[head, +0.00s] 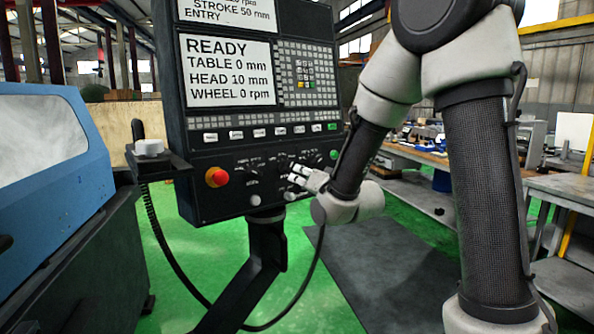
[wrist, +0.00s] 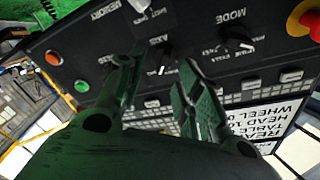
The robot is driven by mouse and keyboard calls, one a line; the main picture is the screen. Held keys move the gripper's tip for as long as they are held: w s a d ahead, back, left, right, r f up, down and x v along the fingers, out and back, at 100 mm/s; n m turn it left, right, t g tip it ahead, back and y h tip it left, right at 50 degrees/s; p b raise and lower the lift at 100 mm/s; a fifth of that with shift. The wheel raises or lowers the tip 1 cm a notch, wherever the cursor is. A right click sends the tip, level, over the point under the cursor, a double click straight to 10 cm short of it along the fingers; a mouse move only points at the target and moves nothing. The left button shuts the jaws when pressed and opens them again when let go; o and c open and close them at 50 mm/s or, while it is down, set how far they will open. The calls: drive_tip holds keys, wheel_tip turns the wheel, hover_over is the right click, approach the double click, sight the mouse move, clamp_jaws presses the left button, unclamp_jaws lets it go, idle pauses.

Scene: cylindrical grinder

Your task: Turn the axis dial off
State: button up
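The axis dial (wrist: 160,57) is a dark knob on the black control panel, under the AXIS label, which appears upside down in the wrist view. Its pointer setting is too small to read. My gripper (wrist: 155,72) is open, one finger on each side of the dial in the wrist view. I cannot tell whether either finger touches it. In the head view my gripper (head: 303,175) is at the lower part of the panel, and its fingers and wrist cover part of the dial area.
The mode dial (wrist: 238,44) is beside the axis dial. A red emergency stop (head: 215,177) sits at the panel's lower left. The screen (head: 229,72) reads READY. A blue machine (head: 60,180) stands at left.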

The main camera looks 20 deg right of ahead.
sight(290, 167)
drive_tip(key=shift+m+t, duration=0.3)
drive_tip(key=x, duration=0.2)
drive_tip(key=r+x, duration=0.1)
drive_tip(key=x, duration=0.5)
drive_tip(key=shift+r, duration=0.2)
drive_tip(key=shift+s, duration=0.1)
clamp_jaws()
